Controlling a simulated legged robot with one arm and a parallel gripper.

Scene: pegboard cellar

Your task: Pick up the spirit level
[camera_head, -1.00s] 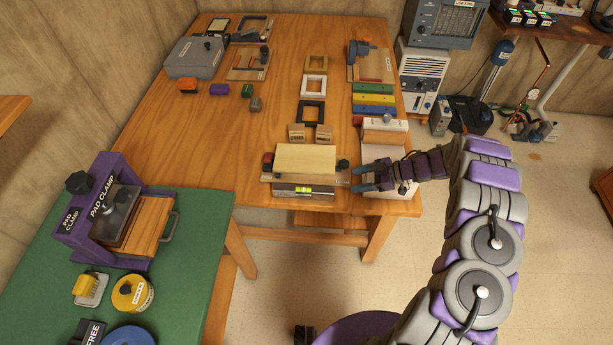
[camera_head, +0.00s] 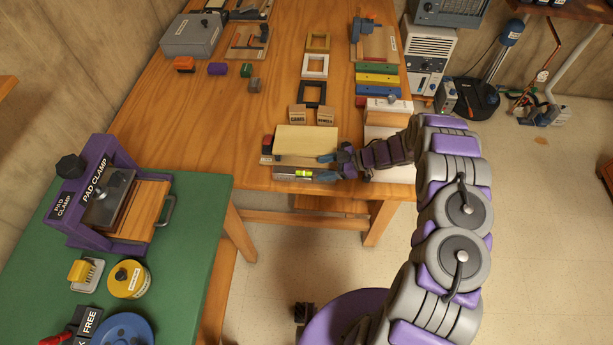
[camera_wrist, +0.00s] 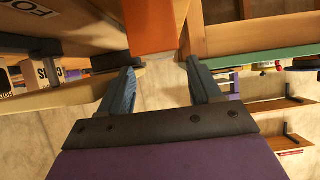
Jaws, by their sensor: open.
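The spirit level (camera_head: 285,173) is a grey bar with a bright yellow-green vial, lying at the front edge of the wooden table in the head view. My gripper (camera_head: 327,167) is at its right end, fingers pointing left, open. One blue-grey finger is on the far side of that end and the other on the near side. The fingers hide part of the right end, and I cannot tell whether they touch it. In the wrist view my gripper (camera_wrist: 160,75) shows two spread fingers, with nothing clearly held between them.
A pale board (camera_head: 306,139) lies just behind the level. Two small wooden blocks, picture frames and coloured bars stand farther back on the wooden table (camera_head: 215,120). A green table (camera_head: 190,245) with a purple pad clamp (camera_head: 95,190) is at the left front.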

